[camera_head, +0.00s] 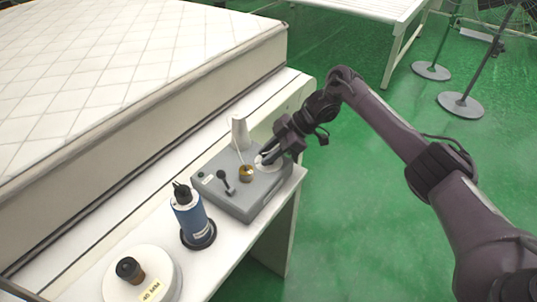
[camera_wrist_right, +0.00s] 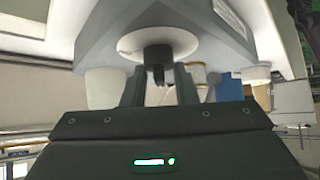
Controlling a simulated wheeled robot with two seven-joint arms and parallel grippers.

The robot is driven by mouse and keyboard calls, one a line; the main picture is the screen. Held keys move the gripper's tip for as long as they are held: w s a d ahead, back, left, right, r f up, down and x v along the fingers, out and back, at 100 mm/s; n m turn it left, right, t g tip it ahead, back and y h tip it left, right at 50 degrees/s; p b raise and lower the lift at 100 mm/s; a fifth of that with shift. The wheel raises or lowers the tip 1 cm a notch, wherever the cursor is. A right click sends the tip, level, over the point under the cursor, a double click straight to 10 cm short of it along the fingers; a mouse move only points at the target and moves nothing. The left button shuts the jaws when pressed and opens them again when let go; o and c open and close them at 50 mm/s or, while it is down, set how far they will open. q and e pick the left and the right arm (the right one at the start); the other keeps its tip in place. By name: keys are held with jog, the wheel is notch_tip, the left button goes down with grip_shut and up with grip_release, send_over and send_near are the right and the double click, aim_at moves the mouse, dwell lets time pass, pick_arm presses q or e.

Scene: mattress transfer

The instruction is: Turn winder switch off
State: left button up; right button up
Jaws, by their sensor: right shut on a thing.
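The winder (camera_head: 240,190) is a grey box on the white table beside the mattress. Its top carries a black lever (camera_head: 226,183), a small yellow-brown bobbin (camera_head: 246,173) and a white disc (camera_head: 265,165) at the right end. In the right wrist view the white disc (camera_wrist_right: 185,38) has a black knob (camera_wrist_right: 157,58) at its middle. My right gripper (camera_head: 268,156) is at the disc, reaching in from the right. It is shut on the black knob, with a finger on each side in the right wrist view (camera_wrist_right: 158,82). My left gripper is out of view.
A white cone (camera_head: 240,133) stands behind the winder. A blue spool (camera_head: 191,218) on a black base and a round white base (camera_head: 160,270) with a dark knob (camera_head: 129,269) stand on the table (camera_head: 215,268). A quilted mattress (camera_head: 120,70) lies behind.

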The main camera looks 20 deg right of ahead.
jog(key=shift+f, duration=0.1)
jog(key=o, duration=1)
jog(key=shift+d, duration=0.1)
jog(key=shift+c, duration=0.2)
jog(key=v, duration=0.7)
jog(key=shift+d+r, duration=0.3)
